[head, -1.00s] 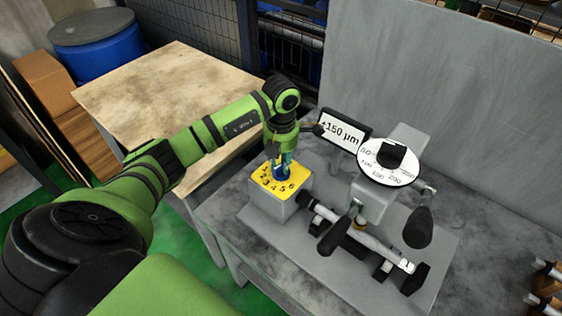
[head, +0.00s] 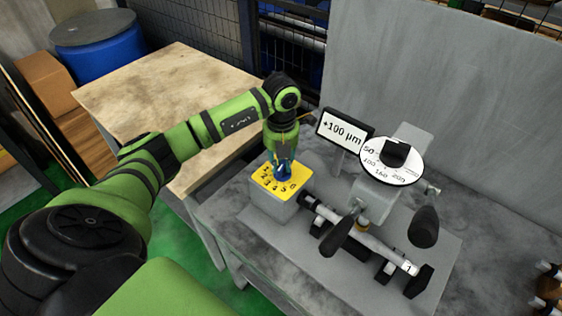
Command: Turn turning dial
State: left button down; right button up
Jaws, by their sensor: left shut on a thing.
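A yellow numbered dial plate (head: 268,181) lies on top of a small grey box (head: 272,207). A blue knob (head: 284,173) stands up from the plate. My left gripper (head: 284,163) reaches down from above and is shut on the blue knob; the gripper partly hides the knob and some of the numbers. A white sign (head: 340,131) behind the box reads "+100 µm". A round white scale (head: 377,176) with a black centre piece (head: 395,152) sits on the grinder to the right. My right gripper is out of view.
The grinder's shaft (head: 378,248) and black handles (head: 424,227) stand just right of the box. A wooden-topped table (head: 150,100) and a blue barrel (head: 105,55) are at the left. A grey wall panel (head: 460,100) closes off the back.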

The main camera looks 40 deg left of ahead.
aim_at(281, 163)
pick_arm(q)
jog(key=shift+w+r, duration=0.1)
jog(key=shift+w, duration=0.05)
jog(key=c, duration=1)
grip_release()
jog(key=shift+c, duration=0.2)
notch_tip(281, 163, up, 12)
